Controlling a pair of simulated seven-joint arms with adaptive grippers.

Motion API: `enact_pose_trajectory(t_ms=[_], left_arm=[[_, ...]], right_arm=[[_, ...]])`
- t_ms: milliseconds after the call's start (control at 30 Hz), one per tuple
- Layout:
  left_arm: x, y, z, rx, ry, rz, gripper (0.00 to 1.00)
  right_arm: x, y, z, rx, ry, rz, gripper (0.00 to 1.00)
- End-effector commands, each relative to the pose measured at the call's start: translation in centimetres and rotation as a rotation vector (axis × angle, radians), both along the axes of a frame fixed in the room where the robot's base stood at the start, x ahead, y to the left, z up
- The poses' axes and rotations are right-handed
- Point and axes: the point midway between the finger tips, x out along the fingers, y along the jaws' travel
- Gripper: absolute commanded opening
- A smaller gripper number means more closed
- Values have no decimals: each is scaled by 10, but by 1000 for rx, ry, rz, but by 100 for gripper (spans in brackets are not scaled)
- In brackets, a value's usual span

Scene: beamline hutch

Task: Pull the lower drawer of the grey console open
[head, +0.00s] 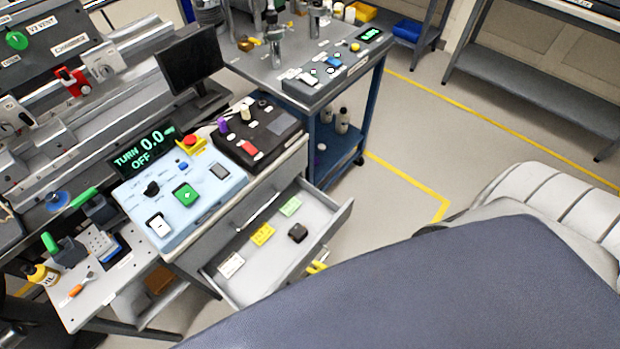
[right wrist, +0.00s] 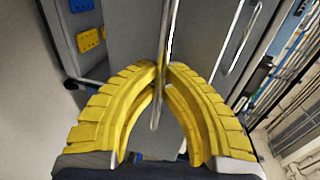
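The grey console's lower drawer (head: 325,238) stands open in the head view, below the closed upper drawer front (head: 228,225). A green tag, a yellow tag, a white card and a small black object lie in it. My right gripper (head: 317,267) shows only as yellow fingers at the drawer's front, mostly hidden by my arm. In the right wrist view, the yellow fingers of my right gripper (right wrist: 162,72) meet around a metal bar handle (right wrist: 169,25). Another bar handle (right wrist: 240,42) shows farther right. My left gripper is not in view.
A light-blue control box (head: 205,205) and a black control box (head: 265,140) sit on the console top. A blue-framed table (head: 335,90) stands behind. Open floor with yellow lines (head: 420,150) lies to the right.

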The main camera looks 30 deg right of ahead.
Motion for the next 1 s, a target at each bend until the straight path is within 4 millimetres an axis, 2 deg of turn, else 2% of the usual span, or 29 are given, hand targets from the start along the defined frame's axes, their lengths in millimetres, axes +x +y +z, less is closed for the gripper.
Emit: enact_pose_trajectory(t_ms=[300, 333, 533, 833, 1000], left_arm=[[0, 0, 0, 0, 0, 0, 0], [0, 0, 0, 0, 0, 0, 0], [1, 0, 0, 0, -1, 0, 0], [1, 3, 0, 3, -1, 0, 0], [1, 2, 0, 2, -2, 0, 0]], right_arm=[[0, -1, 1, 0, -2, -1, 0], [0, -1, 0, 0, -2, -1, 11], [0, -1, 0, 0, -1, -1, 32], [-3, -1, 0, 0, 0, 0, 32], [-19, -7, 3, -2, 3, 1, 32]])
